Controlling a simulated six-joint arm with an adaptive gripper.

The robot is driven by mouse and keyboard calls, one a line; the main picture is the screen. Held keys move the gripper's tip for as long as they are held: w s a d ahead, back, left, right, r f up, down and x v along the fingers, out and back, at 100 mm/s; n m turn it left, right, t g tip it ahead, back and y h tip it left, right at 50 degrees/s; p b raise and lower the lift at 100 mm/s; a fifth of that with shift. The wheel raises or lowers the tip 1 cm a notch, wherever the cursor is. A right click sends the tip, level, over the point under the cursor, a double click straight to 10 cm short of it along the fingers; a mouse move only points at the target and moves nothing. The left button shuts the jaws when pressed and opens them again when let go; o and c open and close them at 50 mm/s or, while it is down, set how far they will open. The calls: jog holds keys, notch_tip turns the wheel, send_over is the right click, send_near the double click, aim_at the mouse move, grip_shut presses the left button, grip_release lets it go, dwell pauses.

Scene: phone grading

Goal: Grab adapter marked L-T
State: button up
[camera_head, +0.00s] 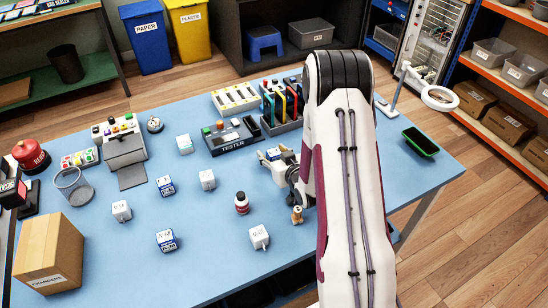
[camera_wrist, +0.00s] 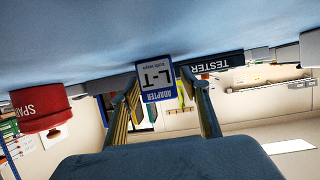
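The adapter marked L-T (camera_wrist: 156,82) is a small white block with blue edging. In the wrist view it appears upside down, with its label facing the camera, between the fingers of my gripper (camera_wrist: 160,84). The left finger appears close against its edge; a narrow gap shows by the right finger. In the head view the adapter (camera_head: 272,154) is at the table's middle, just beyond my gripper (camera_head: 285,166), partly hidden by the gripper and arm. The fingers look spread around it; contact on both sides is not clear.
Other labelled blocks, such as a blue one (camera_head: 166,240) and a white one (camera_head: 259,237), stand left of my arm. The tester (camera_head: 233,137) is behind the adapter. A small bottle (camera_head: 241,203) stands nearby. A red container (camera_wrist: 40,108) shows in the wrist view.

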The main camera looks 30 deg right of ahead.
aim_at(273, 150)
jog(key=c, duration=0.7)
jog(key=shift+r, duration=0.25)
jog(key=shift+c, duration=0.2)
jog(key=shift+r, duration=4.75)
